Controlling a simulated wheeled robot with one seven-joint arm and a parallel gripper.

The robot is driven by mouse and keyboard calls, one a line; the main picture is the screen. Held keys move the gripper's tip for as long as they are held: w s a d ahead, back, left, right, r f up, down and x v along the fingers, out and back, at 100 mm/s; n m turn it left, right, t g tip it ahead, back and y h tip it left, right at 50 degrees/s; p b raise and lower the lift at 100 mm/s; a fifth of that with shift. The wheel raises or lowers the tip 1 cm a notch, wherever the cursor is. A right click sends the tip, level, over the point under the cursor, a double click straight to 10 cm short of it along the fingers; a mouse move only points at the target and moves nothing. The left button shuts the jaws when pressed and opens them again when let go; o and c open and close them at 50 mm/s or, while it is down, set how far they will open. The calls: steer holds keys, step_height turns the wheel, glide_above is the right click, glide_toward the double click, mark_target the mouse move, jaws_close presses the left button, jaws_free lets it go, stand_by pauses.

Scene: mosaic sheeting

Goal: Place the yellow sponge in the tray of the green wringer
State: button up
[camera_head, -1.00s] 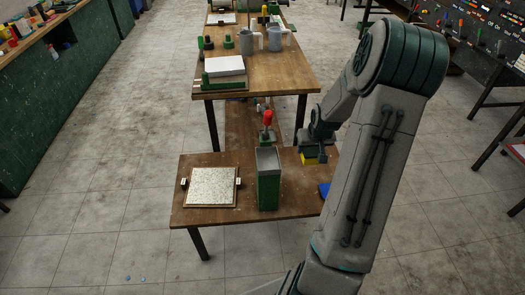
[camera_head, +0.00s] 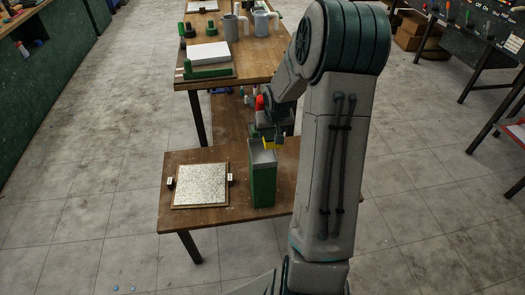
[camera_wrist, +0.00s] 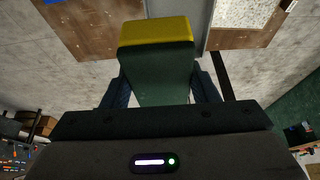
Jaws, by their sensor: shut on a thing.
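The green wringer (camera_head: 263,187) stands upright on the low wooden table, with a grey tray (camera_head: 263,159) at its top. My gripper (camera_head: 268,136) is shut on the yellow sponge (camera_head: 268,143), which shows at the back of the wringer's top in the head view. Whether the sponge touches the tray cannot be told. In the wrist view, the yellow sponge (camera_wrist: 156,31) shows beyond a green part between my two dark fingers (camera_wrist: 160,88). The sponge's underside is hidden.
A speckled mosaic sheet (camera_head: 200,186) on a board lies left of the wringer on the low table (camera_head: 235,216). A red-topped item (camera_head: 259,103) is behind the wringer. A higher table (camera_head: 250,73) with jugs and a green-edged board stands farther back.

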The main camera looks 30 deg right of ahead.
steer(key=a+f+b, duration=0.1)
steer(key=w+a+f+b, duration=0.1)
steer(key=shift+w+a, duration=0.3)
steer(key=shift+f+b, duration=1.35)
steer(key=shift+f, duration=0.6)
steer(key=shift+f+b, duration=0.6)
steer(key=shift+f, duration=0.05)
steer(key=o, duration=1)
steer(key=shift+r, duration=0.15)
